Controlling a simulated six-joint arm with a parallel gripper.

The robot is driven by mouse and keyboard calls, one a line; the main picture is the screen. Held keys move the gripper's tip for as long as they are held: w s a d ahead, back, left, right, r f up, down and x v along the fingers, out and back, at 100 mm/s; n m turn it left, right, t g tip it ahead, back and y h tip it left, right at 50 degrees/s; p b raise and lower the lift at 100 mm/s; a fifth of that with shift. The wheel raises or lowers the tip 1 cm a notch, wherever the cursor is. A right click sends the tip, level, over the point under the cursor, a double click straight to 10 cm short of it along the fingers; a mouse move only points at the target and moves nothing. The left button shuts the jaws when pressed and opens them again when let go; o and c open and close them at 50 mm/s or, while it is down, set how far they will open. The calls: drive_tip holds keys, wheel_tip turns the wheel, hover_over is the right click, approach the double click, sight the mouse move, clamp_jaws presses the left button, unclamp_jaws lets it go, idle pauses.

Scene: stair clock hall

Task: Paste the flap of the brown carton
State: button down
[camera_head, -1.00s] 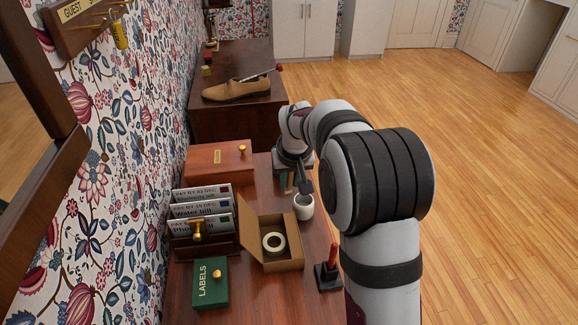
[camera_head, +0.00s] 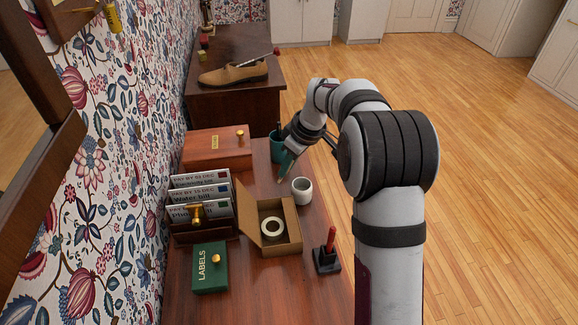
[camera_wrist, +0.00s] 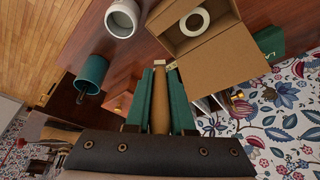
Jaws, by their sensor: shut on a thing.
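The brown carton (camera_head: 290,236) stands open on the desk with a roll of white tape (camera_head: 272,228) inside. Its flap (camera_head: 254,217) leans outward on the left side; the flap also shows large in the wrist view (camera_wrist: 215,65). My gripper (camera_head: 287,167) is behind the carton, above the desk and left of the white pot (camera_head: 302,191). In the wrist view its teal fingers are shut on a tan wooden handle, seemingly a brush (camera_wrist: 161,105). A small pale tip shows beyond the fingers, near the flap; contact cannot be told.
A teal cup (camera_head: 276,147) stands behind my gripper. A letter rack (camera_head: 203,207), a green labels box (camera_head: 210,268) and a wooden box (camera_head: 217,149) line the left. A red-handled stamp (camera_head: 328,252) stands at the right edge. Bare desk lies before the carton.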

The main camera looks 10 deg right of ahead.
drive_tip(key=shift+f, duration=3.85)
drive_tip(key=shift+s+f, duration=0.2)
drive_tip(key=shift+s, duration=6.5)
drive_tip(key=shift+w, duration=4.95)
drive_tip(key=w+f, duration=0.2)
drive_tip(key=w, duration=0.1)
drive_tip(key=shift+w+r, duration=0.1)
drive_tip(key=shift+w, duration=0.25)
wheel_tip(320, 180, up, 10)
drive_tip(key=shift+s, duration=0.1)
